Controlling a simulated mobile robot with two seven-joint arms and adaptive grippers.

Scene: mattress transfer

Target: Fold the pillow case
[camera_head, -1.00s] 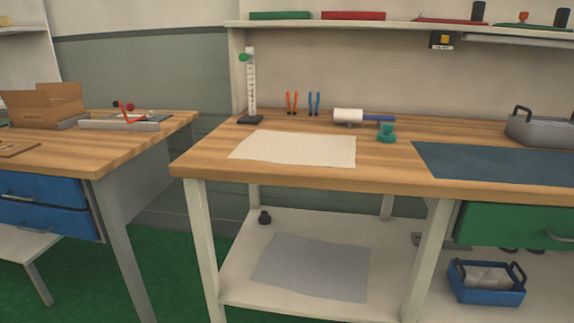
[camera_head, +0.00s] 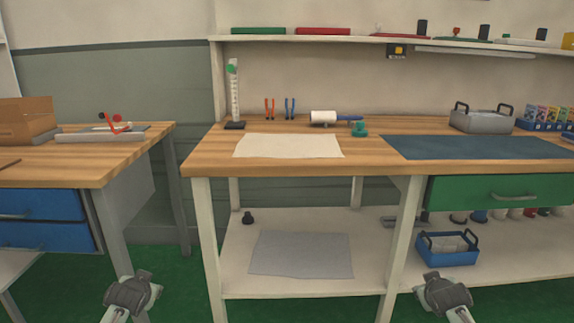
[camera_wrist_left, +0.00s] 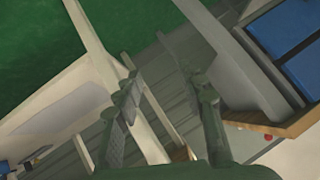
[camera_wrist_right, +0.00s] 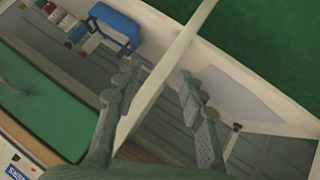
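A flat cream cloth (camera_head: 288,146), which looks like the pillow case, lies spread out on the left part of the wooden workbench (camera_head: 222,166). A grey cloth (camera_head: 301,255) lies flat on the white shelf below; it also shows in the left wrist view (camera_wrist_left: 70,100) and the right wrist view (camera_wrist_right: 228,90). My left gripper (camera_head: 133,293) is low in front of the bench, left of its front leg. My right gripper (camera_head: 445,297) is low in front of the blue bin. Both wrist views show the fingers apart with nothing between them. Neither touches a cloth.
Behind the cream cloth stand a gauge (camera_head: 234,95), pliers (camera_head: 289,108) and a white roller (camera_head: 323,117). A dark mat (camera_head: 480,147) lies to the right. A blue bin (camera_head: 448,252) sits on the lower shelf. A second bench (camera_head: 110,165) stands left, across a gap.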

